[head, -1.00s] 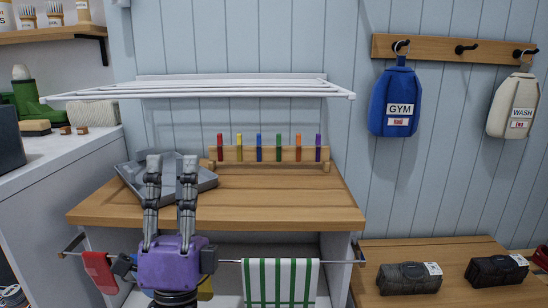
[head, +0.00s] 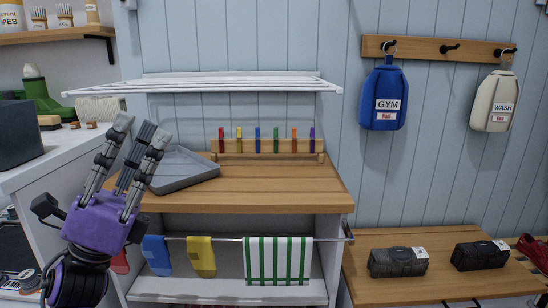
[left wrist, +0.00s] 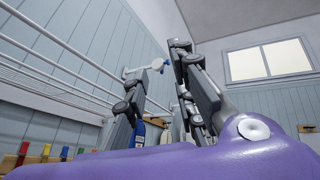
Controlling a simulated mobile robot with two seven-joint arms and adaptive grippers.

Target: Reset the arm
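My left gripper (head: 141,130), with a purple palm and grey jointed fingers, is raised at the left in the head view. Its fingers point up and lean right, in front of the counter's left end. It is empty. The left wrist view shows the fingers (left wrist: 167,58) spread apart with nothing between them. My right gripper is not in view.
A grey tray (head: 185,172) lies on the wooden counter (head: 260,188) near my fingers. A white drying rack (head: 230,84) hangs above. Socks and a striped towel (head: 278,260) hang on the rail below. A bench (head: 400,286) stands right.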

